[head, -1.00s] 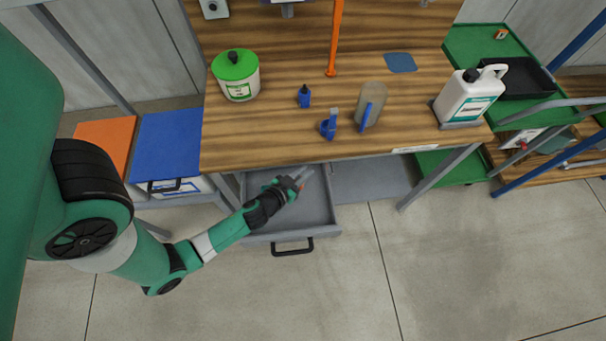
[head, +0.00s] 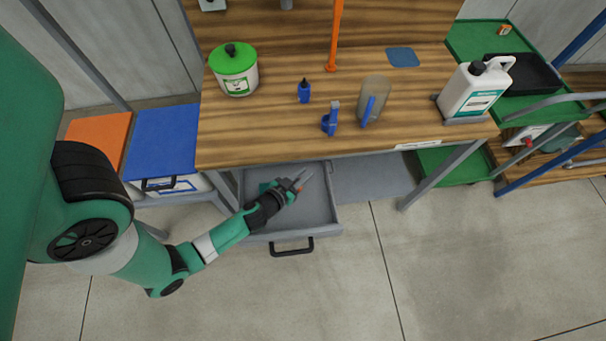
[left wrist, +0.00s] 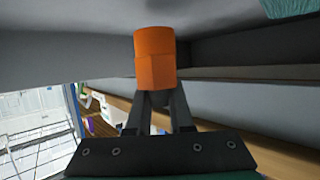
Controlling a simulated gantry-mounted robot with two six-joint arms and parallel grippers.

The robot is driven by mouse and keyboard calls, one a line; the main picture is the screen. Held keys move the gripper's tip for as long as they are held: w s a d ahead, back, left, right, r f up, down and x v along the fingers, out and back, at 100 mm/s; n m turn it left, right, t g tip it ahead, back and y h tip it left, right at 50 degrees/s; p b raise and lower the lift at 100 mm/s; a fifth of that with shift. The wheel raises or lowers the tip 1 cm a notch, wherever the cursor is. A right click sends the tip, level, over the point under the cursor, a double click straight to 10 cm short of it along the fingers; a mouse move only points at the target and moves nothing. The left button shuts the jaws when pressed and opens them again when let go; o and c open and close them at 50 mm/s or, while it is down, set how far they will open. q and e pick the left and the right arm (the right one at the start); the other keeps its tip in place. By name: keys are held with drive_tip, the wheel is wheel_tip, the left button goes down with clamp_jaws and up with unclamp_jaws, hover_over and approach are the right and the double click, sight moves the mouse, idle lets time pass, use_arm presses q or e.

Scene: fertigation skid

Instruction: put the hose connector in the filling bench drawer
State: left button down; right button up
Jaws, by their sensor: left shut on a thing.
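The filling bench drawer (head: 318,222) is pulled open below the wooden bench top, with its black handle at the front. My left gripper (head: 298,184) is over the open drawer and looks to be inside its outline. It is shut on the hose connector, an orange piece that fills the fingertips in the left wrist view (left wrist: 155,58). In the head view only a small bit of orange shows at the fingertips. Grey drawer surfaces lie close around the connector in the left wrist view. Whether it touches the drawer floor I cannot tell. My right gripper is not in view.
The bench top (head: 270,130) overhangs the back of the drawer. The floor in front is clear.

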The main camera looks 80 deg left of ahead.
use_arm(q)
drive_tip(key=shift+f, duration=0.2)
drive_tip(key=c, duration=0.8)
unclamp_jaws()
drive_tip(key=shift+r, duration=0.25)
drive_tip(key=shift+s+d+r+p, duration=0.25)
drive_tip(key=shift+s+r+p, duration=0.1)
drive_tip(key=shift+r+p, duration=0.25)
drive_tip(key=b+v, duration=0.3)
drive_tip(key=v, duration=0.8)
drive_tip(key=shift+b, duration=0.3)
